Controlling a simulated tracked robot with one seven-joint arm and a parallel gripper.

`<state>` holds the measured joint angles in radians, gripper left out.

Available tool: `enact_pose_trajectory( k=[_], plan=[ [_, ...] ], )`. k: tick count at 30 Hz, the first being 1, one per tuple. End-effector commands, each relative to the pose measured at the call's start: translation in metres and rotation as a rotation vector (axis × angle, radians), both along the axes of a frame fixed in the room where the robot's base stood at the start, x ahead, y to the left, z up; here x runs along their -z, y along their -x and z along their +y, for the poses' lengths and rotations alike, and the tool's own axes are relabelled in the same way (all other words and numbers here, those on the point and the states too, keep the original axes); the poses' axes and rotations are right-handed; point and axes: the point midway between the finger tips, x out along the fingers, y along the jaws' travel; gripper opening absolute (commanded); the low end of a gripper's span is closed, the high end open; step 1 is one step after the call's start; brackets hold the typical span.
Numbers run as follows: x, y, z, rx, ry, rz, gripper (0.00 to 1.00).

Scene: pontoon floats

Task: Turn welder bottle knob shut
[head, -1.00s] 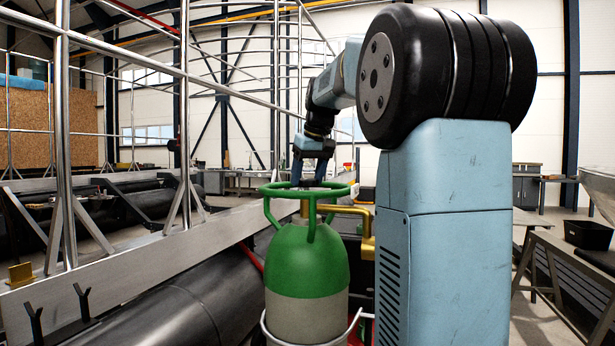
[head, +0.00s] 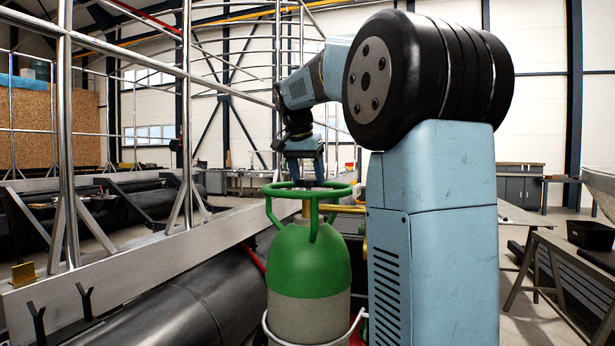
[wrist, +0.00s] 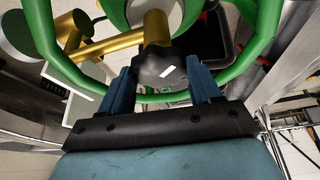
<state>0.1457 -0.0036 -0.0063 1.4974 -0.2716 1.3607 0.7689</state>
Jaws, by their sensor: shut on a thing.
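The welder bottle (head: 309,265) stands upright, green at the shoulder and grey below, with a green ring guard (head: 340,190) around its top. The dark lobed knob (wrist: 158,66) with a white mark sits on the brass valve stem (wrist: 157,27) inside the guard. My gripper (wrist: 163,82) is shut on the knob, one blue finger on each side of it. In the head view my gripper (head: 306,182) reaches down into the ring from above, and the knob is mostly hidden by the ring and fingers.
A brass pipe (wrist: 98,46) runs sideways from the valve. A metal beam with railings (head: 150,255) and a dark pontoon float (head: 190,310) lie left of the bottle. A workbench with a black bin (head: 589,235) stands at the right.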

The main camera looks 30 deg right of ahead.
Motion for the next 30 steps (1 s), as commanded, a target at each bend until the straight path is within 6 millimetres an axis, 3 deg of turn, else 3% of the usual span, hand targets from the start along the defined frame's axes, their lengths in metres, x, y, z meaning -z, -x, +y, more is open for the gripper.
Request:
enact_pose_trajectory(
  k=[15,30],
  plan=[
    [0.0006,-0.0044,0.003,0.456,-0.001,0.001,0.33],
    [0.0005,-0.0054,0.0036,0.67,-0.002,0.001,0.33]
  ],
)
